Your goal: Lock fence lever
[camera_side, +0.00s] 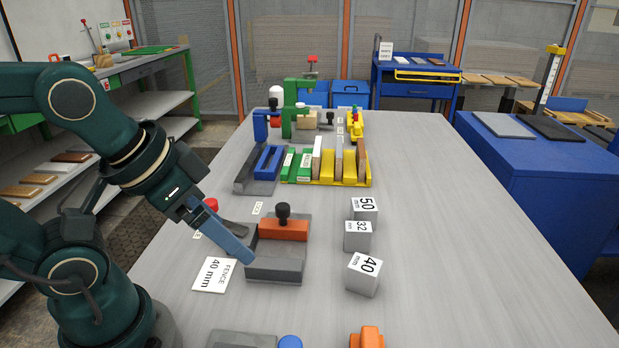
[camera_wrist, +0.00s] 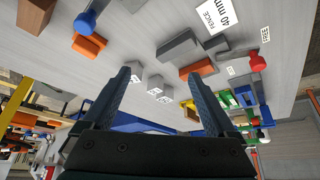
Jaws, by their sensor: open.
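The fence is an orange block (camera_side: 283,230) with a black knob on a grey base (camera_side: 275,270); it also shows in the wrist view (camera_wrist: 198,69). Its lever has a red knob (camera_side: 211,204), partly behind my gripper in the side view. In the wrist view the red knob (camera_wrist: 257,63) is right of the fingers, near a card reading FREE (camera_wrist: 265,34). A second small card (camera_side: 258,208) lies behind the fence, its print too small to read surely. My gripper (camera_wrist: 161,77) is open and empty, its blue fingers wide apart. In the side view it overlaps the fence base's left side; contact cannot be told.
A card reading FENCE 40 mm (camera_side: 214,275) lies left of the base. Grey blocks marked 50 (camera_side: 364,208), 32 (camera_side: 357,237) and 40 (camera_side: 363,275) stand right of it. A yellow rack (camera_side: 330,180) with upright boards is behind. The table's right side is clear.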

